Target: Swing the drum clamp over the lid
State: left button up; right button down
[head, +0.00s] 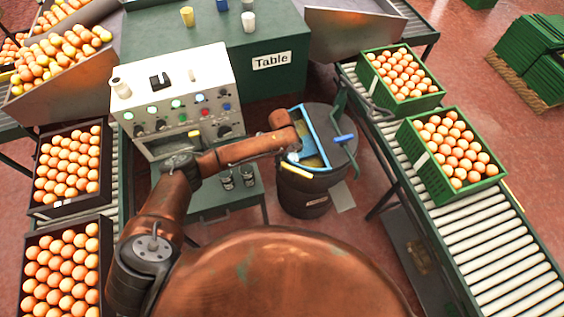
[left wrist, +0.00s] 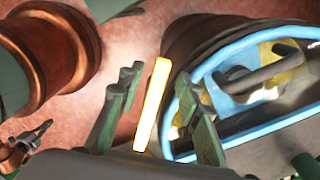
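A dark drum (head: 302,205) stands on the floor in the middle of the head view, with a dark lid (head: 318,118) on top. A blue-rimmed opening (head: 299,113) shows beside the lid. A yellow bar (head: 297,171), apparently the clamp's handle, juts from the drum's near-left side. A green bent bar with a blue grip (head: 344,138) is at the right side. My left gripper (head: 291,157) is over the near-left rim. In the left wrist view its fingers (left wrist: 163,112) are apart, with the yellow bar (left wrist: 153,100) between them, gaps on both sides. My right gripper is out of view.
A control panel (head: 177,95) with knobs and buttons stands left of the drum, before a green table (head: 285,80).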

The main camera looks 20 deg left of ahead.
pick_arm(q)
jog(key=shift+f, duration=0.45)
jog(key=shift+c, duration=0.3)
grip_shut()
